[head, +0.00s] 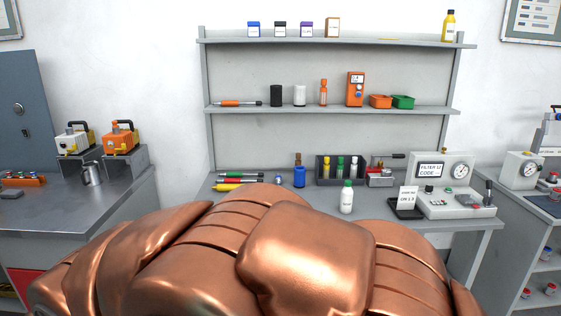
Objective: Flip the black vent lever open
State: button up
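Two black levers show on the bench, and I cannot tell which is the vent lever. One is a black handle (391,156) lying roughly level on a small grey and red device (380,179). The other is a black lever (487,192) standing upright at the right end of a pale grey tester (452,205) with a round gauge and a "FILTER U CODE" label. My gripper is not in view. My copper-coloured arm fills the lower foreground and hides the front part of the bench.
A white bottle (346,198) stands at the bench front, left of a black tray (404,209) with a card. A rack of vials (340,183), a blue bottle (299,177) and pens (240,180) are further left. Shelves (330,110) hold small items above.

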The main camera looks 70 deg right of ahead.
aim_at(489, 182)
jog(key=z, duration=3.8)
